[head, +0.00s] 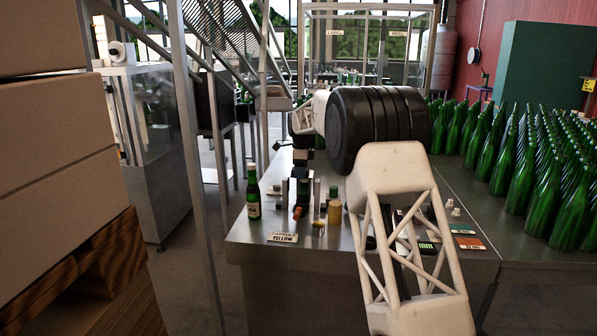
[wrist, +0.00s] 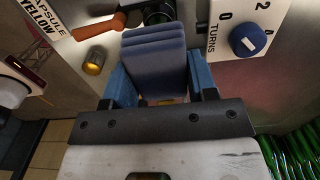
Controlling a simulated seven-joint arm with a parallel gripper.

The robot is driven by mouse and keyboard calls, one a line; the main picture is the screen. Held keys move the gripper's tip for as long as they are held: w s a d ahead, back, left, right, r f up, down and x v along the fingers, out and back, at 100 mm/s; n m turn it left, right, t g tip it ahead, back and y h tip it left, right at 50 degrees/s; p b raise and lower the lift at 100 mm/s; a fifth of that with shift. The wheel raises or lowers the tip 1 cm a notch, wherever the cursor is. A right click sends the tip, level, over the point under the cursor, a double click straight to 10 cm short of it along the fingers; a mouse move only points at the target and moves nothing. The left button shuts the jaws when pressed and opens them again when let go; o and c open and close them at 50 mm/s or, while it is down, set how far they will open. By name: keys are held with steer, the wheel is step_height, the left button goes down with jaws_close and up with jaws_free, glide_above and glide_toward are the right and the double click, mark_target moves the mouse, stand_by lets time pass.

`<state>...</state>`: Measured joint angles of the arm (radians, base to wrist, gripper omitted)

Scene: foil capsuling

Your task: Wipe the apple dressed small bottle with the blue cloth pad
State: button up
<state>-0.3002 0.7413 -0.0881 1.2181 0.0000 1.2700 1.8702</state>
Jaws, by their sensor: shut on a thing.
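My gripper (wrist: 158,84) has two blue fingers and is shut on the blue cloth pad (wrist: 156,48), a folded, layered block in the wrist view. A dark round part with a green tint shows just beyond the pad; I cannot tell whether they touch. In the head view my gripper (head: 301,172) hangs over the bench, and the pad cannot be made out there. A green bottle (head: 254,196) with a cream label and pale top stands upright to its left. A small yellow container (head: 334,207) with a green top stands to its right. I cannot tell which carries an apple design.
A YELLOW sign (head: 282,238) lies at the front of the bench (head: 262,252). Many green bottles (head: 520,180) crowd the right side.

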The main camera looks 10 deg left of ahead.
steer(key=shift+s+d, duration=0.1)
steer(key=shift+d, duration=1)
steer(key=shift+r, duration=4)
steer(key=shift+s, duration=0.1)
steer(key=shift+s, duration=0.15)
steer(key=shift+f, duration=0.1)
